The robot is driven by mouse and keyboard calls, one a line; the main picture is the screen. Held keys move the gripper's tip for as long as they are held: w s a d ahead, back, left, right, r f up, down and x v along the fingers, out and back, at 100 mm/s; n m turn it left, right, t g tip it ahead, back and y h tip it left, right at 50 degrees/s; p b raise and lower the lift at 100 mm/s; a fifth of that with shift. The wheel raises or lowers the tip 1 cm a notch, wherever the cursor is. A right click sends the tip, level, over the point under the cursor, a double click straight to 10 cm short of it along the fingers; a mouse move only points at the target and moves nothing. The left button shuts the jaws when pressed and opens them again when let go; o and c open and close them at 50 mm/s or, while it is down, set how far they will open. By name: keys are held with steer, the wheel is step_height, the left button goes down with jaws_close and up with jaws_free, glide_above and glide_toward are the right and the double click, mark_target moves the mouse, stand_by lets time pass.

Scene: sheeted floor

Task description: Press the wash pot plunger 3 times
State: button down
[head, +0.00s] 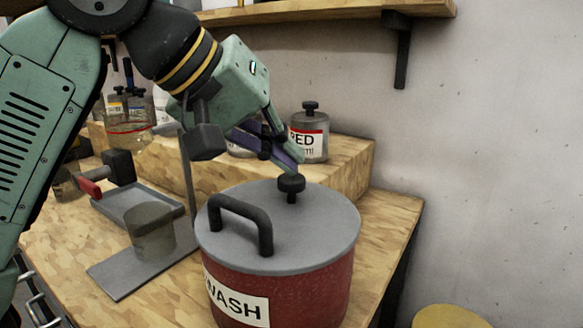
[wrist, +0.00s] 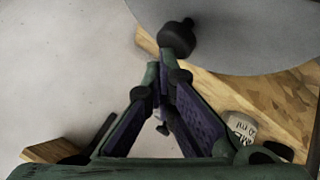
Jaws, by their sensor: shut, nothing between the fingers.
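The wash pot (head: 325,292) is a red pot with a WASH label and a grey lid (head: 325,235) with a black arched handle. Its plunger (head: 291,184) is a black knob on a short stem, standing up from the far part of the lid. In the wrist view the plunger knob (wrist: 177,36) is at the top centre, against the grey lid (wrist: 240,30). My gripper (head: 290,166) is shut and empty, its fingertips just above the knob. In the wrist view my gripper's fingertips (wrist: 160,70) meet close beside the knob; I cannot tell whether they touch it.
A grey pot with a RED label (head: 309,138) stands on a wooden step (head: 345,160) behind. A wooden shelf (head: 330,10) hangs above. A yellow round top (head: 448,317) is at lower right.

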steer(key=shift+f, duration=0.45)
steer(key=shift+r, duration=0.15)
stand_by(0.4)
steer(key=shift+r+p, duration=1.45)
steer(key=shift+r, duration=0.05)
step_height(320, 180, up, 5)
steer(key=p, duration=0.4)
steer(key=shift+p, duration=0.3)
steer(key=shift+w, duration=0.15)
stand_by(1.0)
